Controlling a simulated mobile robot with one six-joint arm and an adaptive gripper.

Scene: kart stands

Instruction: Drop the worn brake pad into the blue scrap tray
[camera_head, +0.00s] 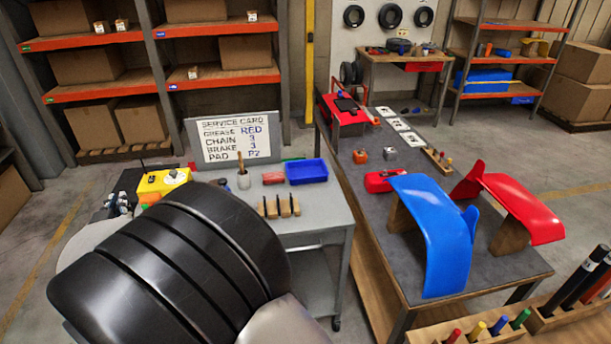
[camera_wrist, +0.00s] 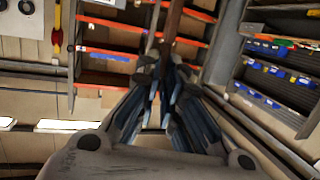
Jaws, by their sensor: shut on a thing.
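The blue scrap tray (camera_head: 307,179) sits at the back right of the grey cart top in the head view, and its inside looks empty. In the wrist view my gripper (camera_wrist: 163,75) is shut, its fingertips close around a narrow brown thing (camera_wrist: 173,22) that runs up to the picture's top edge. I cannot tell from its shape whether this is the worn brake pad. My gripper is hidden in the head view behind my dark arm. The tray does not show in the wrist view.
On the grey cart stand a service card (camera_head: 237,139), a cup with a brush (camera_head: 243,181), a small red block (camera_head: 273,177) and a wooden rack (camera_head: 279,208) in front of the tray. A yellow box (camera_head: 163,184) is at left. A table with blue (camera_head: 436,235) and red fairings stands right.

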